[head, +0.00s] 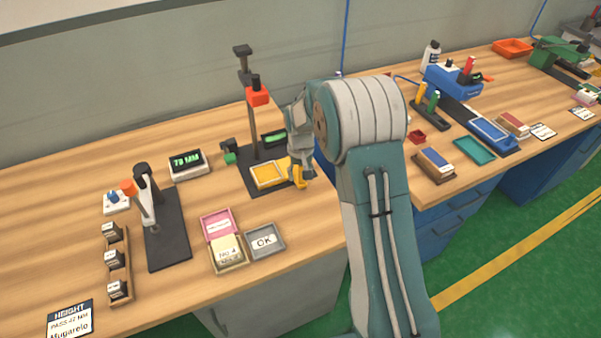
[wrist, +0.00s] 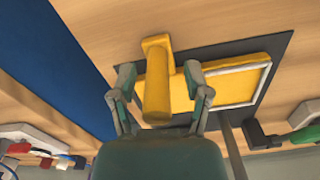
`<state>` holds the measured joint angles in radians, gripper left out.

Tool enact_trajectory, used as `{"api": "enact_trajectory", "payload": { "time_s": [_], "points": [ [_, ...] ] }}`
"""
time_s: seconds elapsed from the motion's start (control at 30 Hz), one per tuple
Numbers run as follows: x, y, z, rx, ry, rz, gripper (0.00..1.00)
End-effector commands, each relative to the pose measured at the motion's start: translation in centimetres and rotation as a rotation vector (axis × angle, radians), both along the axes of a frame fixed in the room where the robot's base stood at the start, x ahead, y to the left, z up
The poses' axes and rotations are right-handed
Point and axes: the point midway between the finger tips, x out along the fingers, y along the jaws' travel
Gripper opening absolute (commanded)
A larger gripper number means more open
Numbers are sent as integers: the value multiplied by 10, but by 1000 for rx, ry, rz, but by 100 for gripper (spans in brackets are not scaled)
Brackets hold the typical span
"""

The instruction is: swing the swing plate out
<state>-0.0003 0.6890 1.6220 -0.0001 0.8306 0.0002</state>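The yellow swing plate (head: 267,175) lies on the black base of a stand with an upright post, left of my arm. Its yellow handle (head: 299,175) sticks up at its right end. In the wrist view the plate (wrist: 225,82) has a pale rectangular frame on it, and the handle (wrist: 156,95) rises toward the camera. My gripper (wrist: 158,76) is over the handle with one finger on each side. Gaps show between the handle and both fingers, so the gripper looks open around it. In the head view my gripper (head: 301,172) partly covers the handle.
The post (head: 250,110) with a red-orange head stands behind the plate. A grey OK tray (head: 264,241) and a pink tray (head: 219,224) lie in front. The table's edge is just right of the base.

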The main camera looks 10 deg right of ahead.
Motion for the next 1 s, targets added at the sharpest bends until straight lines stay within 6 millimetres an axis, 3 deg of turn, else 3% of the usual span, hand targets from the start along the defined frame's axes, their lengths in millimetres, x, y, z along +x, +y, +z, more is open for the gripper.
{"api": "enact_trajectory", "payload": {
  "time_s": [0.03, 0.1, 0.13, 0.63, 1.0],
  "points": [
    [0, 0, 0, 0, 0, 0, 40],
    [0, 0, 0, 0, 0, 0, 9],
    [0, 0, 0, 0, -1, 0, 0],
    [0, -5, 0, 0, 1, 56, 0],
    [0, -28, -1, 1, 2, 331, 0]
  ]
}}
